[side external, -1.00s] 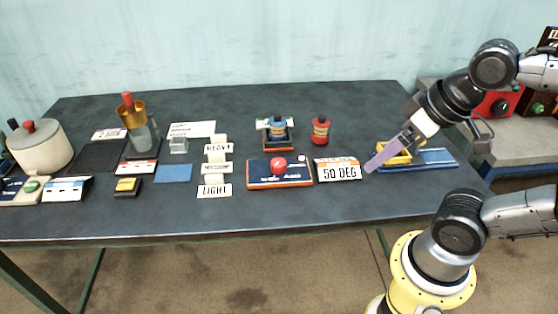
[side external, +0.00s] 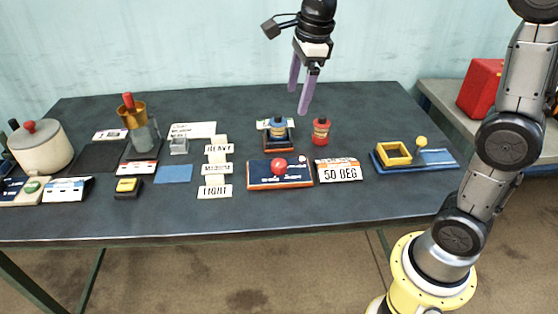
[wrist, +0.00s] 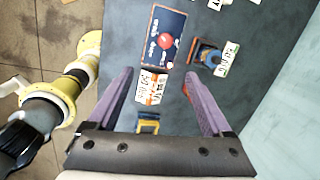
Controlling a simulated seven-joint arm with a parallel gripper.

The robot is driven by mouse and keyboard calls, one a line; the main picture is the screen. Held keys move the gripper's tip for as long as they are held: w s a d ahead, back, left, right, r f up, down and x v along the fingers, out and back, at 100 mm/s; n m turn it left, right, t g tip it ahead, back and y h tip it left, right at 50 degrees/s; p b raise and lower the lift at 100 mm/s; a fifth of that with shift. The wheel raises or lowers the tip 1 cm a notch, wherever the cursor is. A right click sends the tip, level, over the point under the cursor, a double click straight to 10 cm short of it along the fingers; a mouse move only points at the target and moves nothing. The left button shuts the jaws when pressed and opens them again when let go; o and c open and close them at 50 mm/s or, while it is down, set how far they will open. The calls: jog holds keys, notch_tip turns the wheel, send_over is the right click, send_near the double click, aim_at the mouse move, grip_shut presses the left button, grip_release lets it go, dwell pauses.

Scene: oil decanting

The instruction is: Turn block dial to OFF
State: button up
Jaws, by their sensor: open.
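The dial is a red round knob (side external: 279,165) on a dark blue panel with an orange edge (side external: 262,182), near the front middle of the table. The knob also shows in the wrist view (wrist: 165,40). The panel's markings are too small to read, so I cannot tell the dial's setting. A white "50 DEG" sign (side external: 338,170) stands just right of the panel. My gripper (side external: 298,101) is open and empty, with purple fingers pointing down. It is high above the back of the table, apart from the dial. Both fingers show in the wrist view (wrist: 158,74).
A blue base with a yellow frame (side external: 393,155) and a yellow-knobbed lever (side external: 421,142) is at right. Label cards (side external: 217,168), a decanter (side external: 140,130) and a pot (side external: 40,147) are left.

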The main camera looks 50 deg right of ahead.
jog(key=w+f+m+g, duration=0.1)
jog(key=w+f, duration=0.4)
jog(key=g, duration=0.1)
send_near(279, 162)
notch_tip(279, 162, down, 10)
jog(key=shift+w+r, duration=0.1)
jog(key=shift+r, duration=0.1)
grip_shut()
